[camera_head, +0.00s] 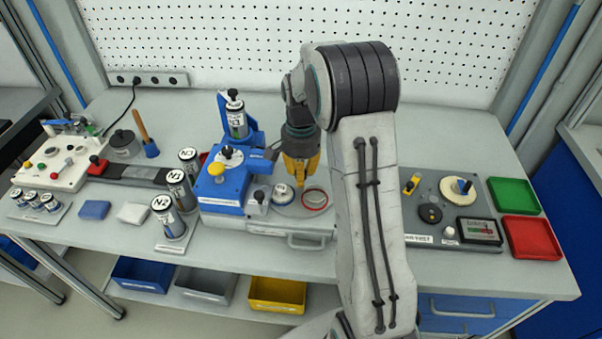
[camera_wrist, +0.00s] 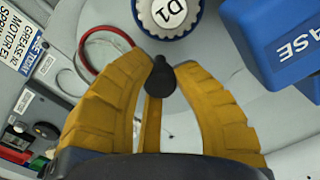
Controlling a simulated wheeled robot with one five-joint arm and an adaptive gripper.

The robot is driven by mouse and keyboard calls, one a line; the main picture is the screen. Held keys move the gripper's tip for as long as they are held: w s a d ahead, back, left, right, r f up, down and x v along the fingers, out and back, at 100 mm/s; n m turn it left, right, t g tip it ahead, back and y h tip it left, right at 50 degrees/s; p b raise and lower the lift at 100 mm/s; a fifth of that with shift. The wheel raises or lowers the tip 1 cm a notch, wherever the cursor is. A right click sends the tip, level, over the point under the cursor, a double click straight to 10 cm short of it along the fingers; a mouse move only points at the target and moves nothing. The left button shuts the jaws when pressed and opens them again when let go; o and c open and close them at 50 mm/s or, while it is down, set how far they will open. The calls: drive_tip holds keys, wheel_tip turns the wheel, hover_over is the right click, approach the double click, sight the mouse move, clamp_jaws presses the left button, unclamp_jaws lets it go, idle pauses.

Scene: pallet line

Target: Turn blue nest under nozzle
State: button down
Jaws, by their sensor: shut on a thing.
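My gripper (camera_head: 299,184) has yellow fingers and reaches down over a grey turntable. In the wrist view its fingers (camera_wrist: 160,85) are closed around a small black knob (camera_wrist: 161,76). A red ring-shaped nest (camera_head: 315,199) sits right of the fingers; it also shows in the wrist view (camera_wrist: 84,64). A white round jar marked D1 (camera_head: 283,196) stands left of the fingers, at the top of the wrist view (camera_wrist: 168,14). I cannot make out the blue nest; the jar may cover it. The blue grease dispenser (camera_head: 222,190) stands left of the turntable. Its nozzle is not clear.
Cartridges marked N1 and N2 (camera_head: 163,215) stand at the dispenser's left. A grey panel (camera_head: 425,232) with controls lies to the right, with green (camera_head: 514,195) and red (camera_head: 532,238) trays beyond. My arm hides the bench between turntable and panel.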

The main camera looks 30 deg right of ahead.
drive_tip(key=shift+s+f+m+b, duration=0.15)
drive_tip(key=shift+m+b, duration=0.15)
drive_tip(key=shift+m, duration=4)
drive_tip(key=c, duration=0.9)
unclamp_jaws()
drive_tip(key=shift+c, duration=0.2)
wheel_tip(320, 180, up, 12)
